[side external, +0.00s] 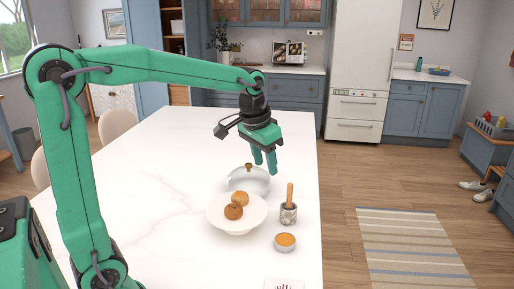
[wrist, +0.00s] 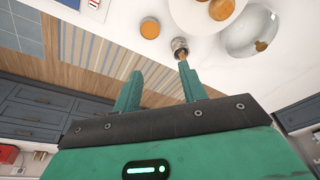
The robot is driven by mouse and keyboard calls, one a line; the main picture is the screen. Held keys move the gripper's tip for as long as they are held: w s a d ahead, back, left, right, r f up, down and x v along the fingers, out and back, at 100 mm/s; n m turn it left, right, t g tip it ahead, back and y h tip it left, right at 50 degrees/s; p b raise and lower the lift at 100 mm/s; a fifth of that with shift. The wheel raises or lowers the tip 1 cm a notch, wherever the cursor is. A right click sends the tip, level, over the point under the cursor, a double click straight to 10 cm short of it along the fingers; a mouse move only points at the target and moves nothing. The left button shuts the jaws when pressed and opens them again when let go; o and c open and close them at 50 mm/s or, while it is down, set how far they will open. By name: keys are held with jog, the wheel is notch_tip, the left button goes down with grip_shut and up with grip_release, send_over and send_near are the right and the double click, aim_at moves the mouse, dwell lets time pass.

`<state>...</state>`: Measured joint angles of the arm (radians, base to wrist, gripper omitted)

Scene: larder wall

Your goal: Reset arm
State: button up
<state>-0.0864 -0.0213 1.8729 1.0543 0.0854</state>
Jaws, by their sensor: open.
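My gripper (side external: 265,168) is open and empty, pointing down above the white table, near the clear lid with a wooden knob. In the wrist view its two fingers (wrist: 160,75) stand apart with nothing between them. A white bowl (side external: 237,226) holds round brown items. The clear lid (side external: 260,184) lies behind the bowl. A grey stone mortar (side external: 288,214) with a wooden pestle (side external: 290,192) stands to the bowl's right. A small round dish of orange contents (side external: 285,242) sits in front of the mortar.
The white tabletop (side external: 130,178) is clear to the left. A small card (side external: 284,284) lies at the near edge. A striped rug (side external: 410,245) lies on the floor beyond the table's right edge. Pale chairs (side external: 117,123) stand along the left side. Blue cabinets are at the back.

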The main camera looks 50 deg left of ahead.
jog(key=s+d+f+t, duration=0.1)
jog(key=s, duration=0.8)
jog(key=s+d+f+t, duration=0.1)
jog(key=s+d, duration=0.1)
jog(key=s, duration=0.6)
jog(key=shift+s+d+t, duration=0.25)
jog(key=shift+s+t, duration=0.15)
